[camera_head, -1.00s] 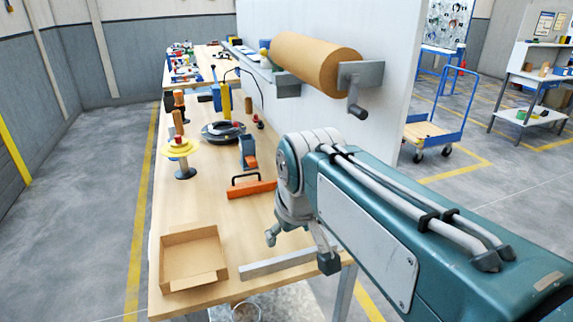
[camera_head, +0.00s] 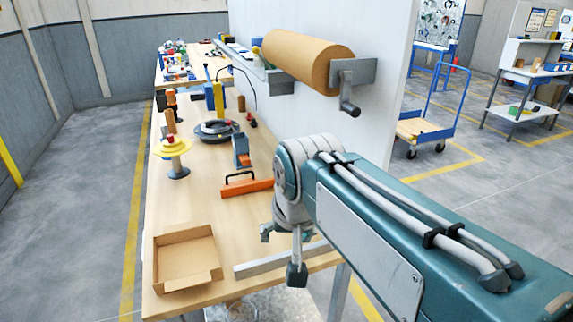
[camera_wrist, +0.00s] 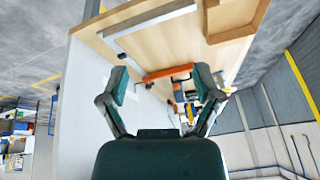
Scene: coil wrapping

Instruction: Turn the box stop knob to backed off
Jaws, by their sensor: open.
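My gripper (camera_head: 281,252) hangs over the near right edge of the workbench (camera_head: 215,220), open and empty. In the wrist view both fingers of my gripper (camera_wrist: 160,84) are spread wide with nothing between them. A grey metal bar (camera_head: 275,261) lies along the near edge of the bench, beside and partly behind the gripper in the head view. In the wrist view a grey L-shaped bar (camera_wrist: 150,19) lies beyond the fingertips, apart from them. An open cardboard box (camera_head: 186,258) sits left of the bar.
An orange bar with a black handle (camera_head: 246,187) lies behind the gripper. A yellow-topped spindle (camera_head: 174,150) and a dark coil (camera_head: 214,131) stand farther back. A brown paper roll with a crank (camera_head: 310,58) hangs on the white panel at right.

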